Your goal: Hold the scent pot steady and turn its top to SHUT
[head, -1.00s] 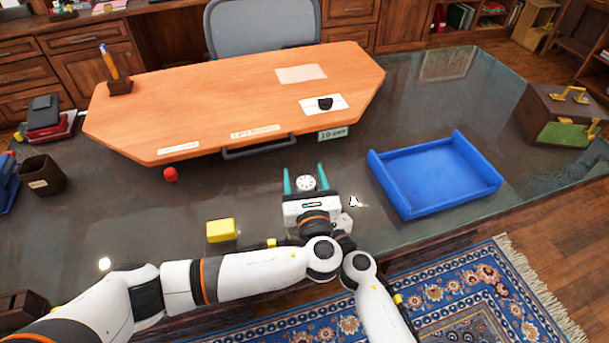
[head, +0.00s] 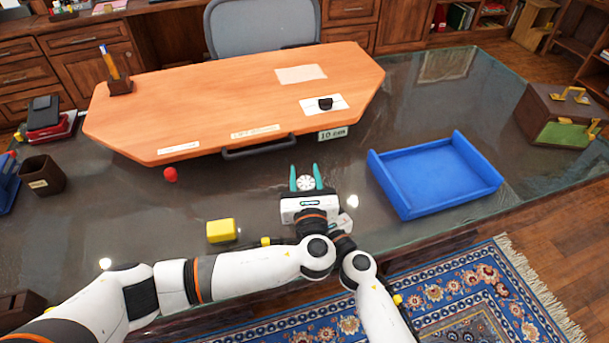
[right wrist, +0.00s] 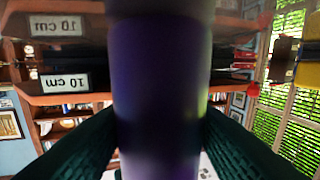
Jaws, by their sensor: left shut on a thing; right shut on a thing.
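The scent pot's round white top (head: 306,183) shows in the head view, with dark marks too small to read. My left gripper (head: 306,176) has its teal fingers shut on the top, one on each side. The pot's purple body (right wrist: 158,75) fills the middle of the right wrist view, upright and blurred by nearness. My right gripper (right wrist: 160,130) is shut on this body, with a dark green finger on either side. In the head view the left gripper and arm mostly hide the right gripper and the pot's body.
A blue tray (head: 376,180) lies to the right on the dark glass desk. A yellow block (head: 221,230) and a red ball (head: 170,174) are to the left. An orange wooden board (head: 220,100) with a dark handle (head: 260,148) lies beyond the grippers.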

